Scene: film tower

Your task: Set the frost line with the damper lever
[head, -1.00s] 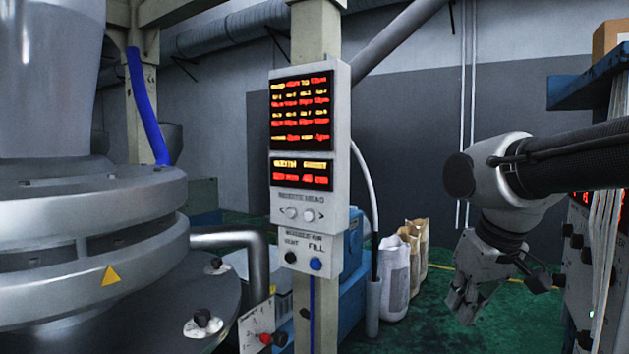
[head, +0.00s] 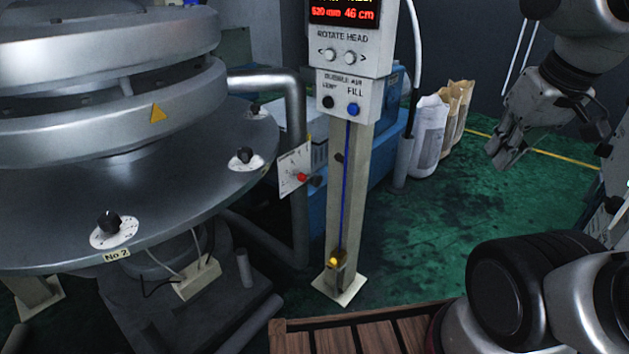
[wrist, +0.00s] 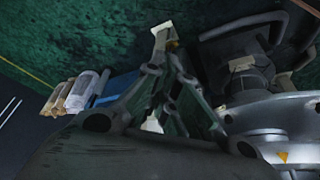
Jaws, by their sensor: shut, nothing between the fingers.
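A small lever with a red knob (head: 302,178) sits at a white marked plate (head: 294,168) on the grey pipe beside the post; it looks like the damper lever. The plate's markings are too small to read. My gripper (head: 501,158) hangs at the upper right, well apart from the lever, pointing down and to the left. It is shut and empty. In the wrist view my gripper (wrist: 165,55) fills the middle; I cannot make out the lever there. The display (head: 345,12) on the post is cut off at the top; its lowest line reads about 520 mm and 46 cm.
The round steel die table (head: 190,200) with several dial knobs fills the left. The control post (head: 347,215) stands mid-picture, with a blue machine (head: 378,160) behind it. Pale sacks (head: 430,125) stand further back. A wooden slatted platform (head: 375,335) lies in front. Green floor is clear to the right.

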